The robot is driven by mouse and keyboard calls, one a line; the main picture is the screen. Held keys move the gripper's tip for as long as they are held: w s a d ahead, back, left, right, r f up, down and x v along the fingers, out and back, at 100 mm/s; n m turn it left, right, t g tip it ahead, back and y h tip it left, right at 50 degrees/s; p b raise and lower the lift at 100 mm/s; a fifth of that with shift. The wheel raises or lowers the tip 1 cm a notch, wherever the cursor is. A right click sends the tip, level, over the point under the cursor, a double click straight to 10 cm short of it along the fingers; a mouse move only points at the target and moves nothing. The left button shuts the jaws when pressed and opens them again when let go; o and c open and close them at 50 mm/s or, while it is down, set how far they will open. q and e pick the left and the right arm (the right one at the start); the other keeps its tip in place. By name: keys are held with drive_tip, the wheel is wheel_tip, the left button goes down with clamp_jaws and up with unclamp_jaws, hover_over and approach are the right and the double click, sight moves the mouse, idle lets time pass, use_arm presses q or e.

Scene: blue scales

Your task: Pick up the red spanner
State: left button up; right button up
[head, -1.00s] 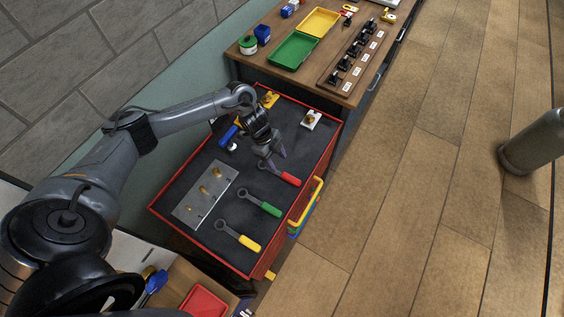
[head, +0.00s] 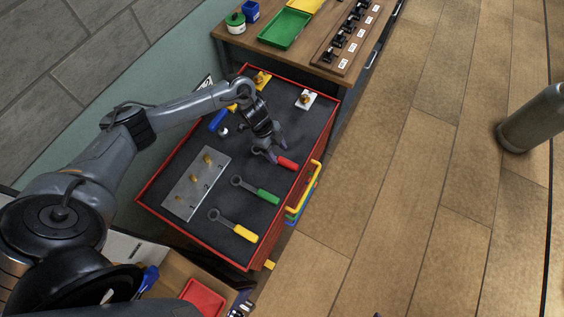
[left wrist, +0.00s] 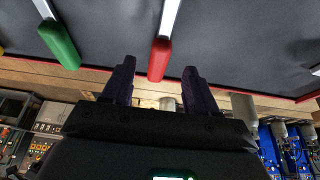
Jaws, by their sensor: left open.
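The red spanner (head: 287,162) lies on the dark top of the red-edged cabinet, its red handle pointing right. In the left wrist view its red handle (left wrist: 159,60) shows between and beyond the fingertips, with its grey shaft above. My left gripper (head: 271,146) is open and empty, close over the spanner's grey end, which it partly covers. In the left wrist view the two dark fingers (left wrist: 158,75) stand apart, one on each side of the handle's line. I cannot tell the exact height between fingers and spanner.
A green spanner (head: 267,197) and a yellow spanner (head: 244,233) lie nearer on the same top. A grey numbered plate (head: 181,204) with brass pieces lies left of them. A blue-handled tool (head: 218,119) lies behind. A wooden bench (head: 290,65) adjoins the far end.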

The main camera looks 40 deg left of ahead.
sight(282, 159)
use_arm(q)
drive_tip(key=shift+b+x, duration=1.4)
drive_tip(key=shift+x, duration=0.6)
drive_tip(key=shift+r, duration=0.1)
clamp_jaws()
